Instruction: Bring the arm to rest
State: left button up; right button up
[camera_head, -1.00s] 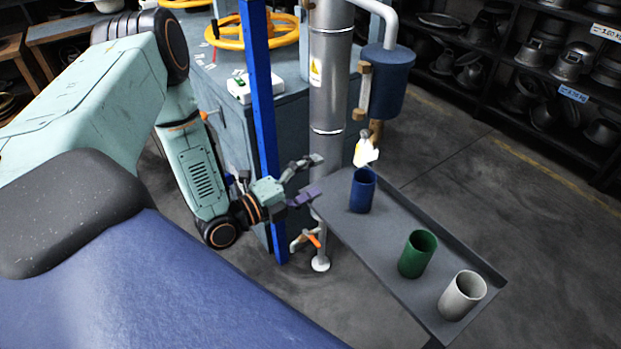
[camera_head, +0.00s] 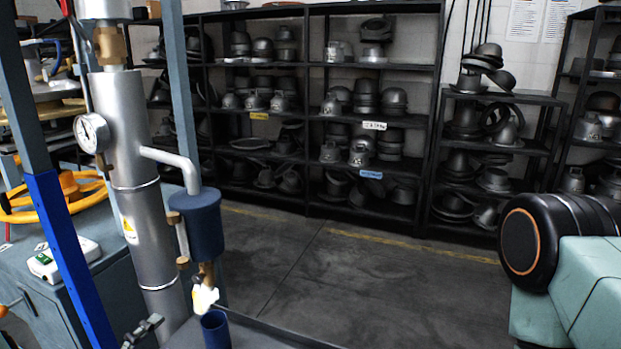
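A grey fingertip of my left gripper (camera_head: 145,329) shows at the bottom edge, left of the dark blue cup. The rest of this gripper is cut off, so its opening cannot be told. Part of my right arm (camera_head: 570,270) shows at the right edge; its gripper is out of view. The blue cup (camera_head: 215,331) stands at the bottom edge on the grey tray (camera_head: 268,331), only its upper part in view. The fingertip looks apart from the cup.
A steel column (camera_head: 142,190) with a gauge (camera_head: 92,133) and a blue cylinder (camera_head: 198,224) stands at the left. A blue post (camera_head: 70,262) and a yellow wheel (camera_head: 75,200) are beside it. Shelves of metal hat forms (camera_head: 365,100) line the back. The floor (camera_head: 390,275) between is clear.

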aim_at(196, 304)
pick_arm(q)
jog(key=x, duration=1)
jog(key=shift+f, duration=0.1)
jog(key=shift+s+a, duration=0.1)
jog(key=shift+s, duration=0.05)
